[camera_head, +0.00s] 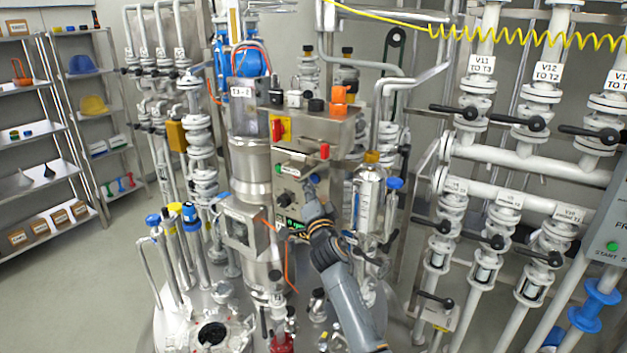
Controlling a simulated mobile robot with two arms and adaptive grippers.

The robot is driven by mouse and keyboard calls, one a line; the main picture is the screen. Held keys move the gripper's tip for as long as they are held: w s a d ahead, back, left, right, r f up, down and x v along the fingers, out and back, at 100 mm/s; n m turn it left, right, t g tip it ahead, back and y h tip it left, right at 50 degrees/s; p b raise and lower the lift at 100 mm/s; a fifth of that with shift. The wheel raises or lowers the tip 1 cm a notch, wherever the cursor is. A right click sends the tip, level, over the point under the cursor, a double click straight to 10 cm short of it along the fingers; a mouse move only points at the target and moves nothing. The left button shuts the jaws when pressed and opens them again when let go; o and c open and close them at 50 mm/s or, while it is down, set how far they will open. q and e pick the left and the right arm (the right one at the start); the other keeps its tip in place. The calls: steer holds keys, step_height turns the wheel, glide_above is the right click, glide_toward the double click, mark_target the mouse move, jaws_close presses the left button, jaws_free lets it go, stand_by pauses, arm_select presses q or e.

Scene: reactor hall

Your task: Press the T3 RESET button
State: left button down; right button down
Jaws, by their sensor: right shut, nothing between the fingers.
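A control box (297,165) is mounted on the middle reactor column. Its face carries a black knob (287,199), a small green button or lamp (278,170) and a small lit green display (295,224). A red button (325,151) shows at its upper right. The lettering is too small to read, so I cannot tell which is the T3 RESET button. My right gripper (309,186) is shut and empty, in front of the right part of the box's face. I cannot tell whether it touches it, and it hides part of the face. My left gripper is not in view.
Above the box are a red-and-yellow switch (279,128) and orange blocks (339,100). Valve pipes (475,95) fill the right side. A glass-walled vessel (369,200) stands right of my right gripper. Shelves (45,130) and open floor are at left.

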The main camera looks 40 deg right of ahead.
steer(key=a, duration=0.1)
steer(key=s+a, duration=0.1)
steer(key=a, duration=0.1)
steer(key=s+a, duration=0.1)
steer(key=shift+a, duration=0.35)
stand_by(0.8)
